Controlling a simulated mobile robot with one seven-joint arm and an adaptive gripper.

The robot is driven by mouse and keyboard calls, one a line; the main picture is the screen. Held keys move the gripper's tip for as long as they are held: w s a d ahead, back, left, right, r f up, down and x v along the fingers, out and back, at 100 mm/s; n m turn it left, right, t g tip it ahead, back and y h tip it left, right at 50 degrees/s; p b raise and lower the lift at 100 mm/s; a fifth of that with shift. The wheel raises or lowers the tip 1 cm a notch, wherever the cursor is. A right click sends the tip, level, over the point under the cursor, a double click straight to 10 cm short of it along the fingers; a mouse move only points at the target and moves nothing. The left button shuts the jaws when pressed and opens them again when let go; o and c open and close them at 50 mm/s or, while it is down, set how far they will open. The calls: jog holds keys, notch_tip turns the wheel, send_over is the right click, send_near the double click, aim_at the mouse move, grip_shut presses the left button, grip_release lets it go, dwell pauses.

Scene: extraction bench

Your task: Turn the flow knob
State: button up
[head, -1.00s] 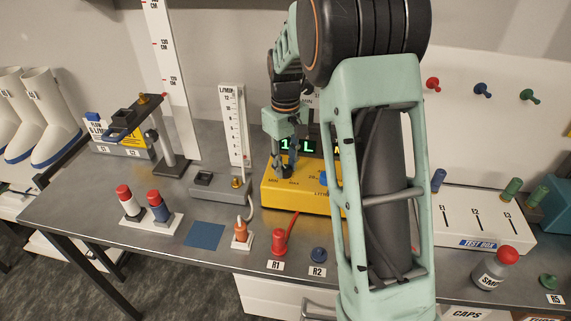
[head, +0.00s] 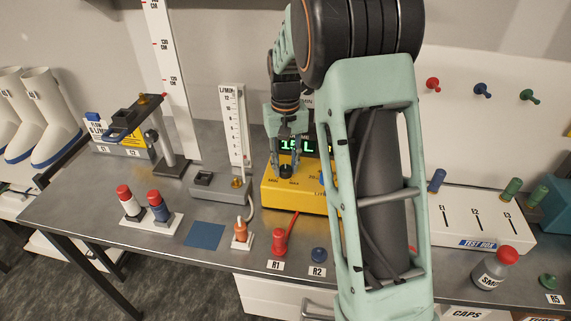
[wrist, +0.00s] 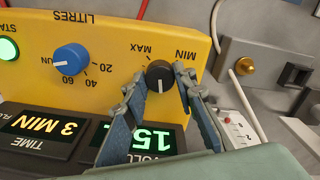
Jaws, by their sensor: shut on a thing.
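The black flow knob (wrist: 159,75) sits on the yellow panel between the MIN and MAX marks, its white pointer line towards the displays. It also shows in the head view (head: 285,173). My gripper (wrist: 158,78) is shut on the knob, one finger on each side of it. In the head view my gripper (head: 286,167) comes down onto the yellow box (head: 310,200) from above. A green display (wrist: 153,138) begins with 15; a finger partly hides it. The TIME display (wrist: 42,124) reads 3 MIN.
A blue knob (wrist: 70,59) with a LITRES scale and a lit green button (wrist: 8,48) share the panel. A flow tube stand (head: 233,130) with a hose stands left of the box. My arm hides part of the bench at right.

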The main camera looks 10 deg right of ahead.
aim_at(285, 168)
jog(key=o, duration=1.2)
jog(key=shift+c, duration=0.2)
notch_tip(285, 168, up, 12)
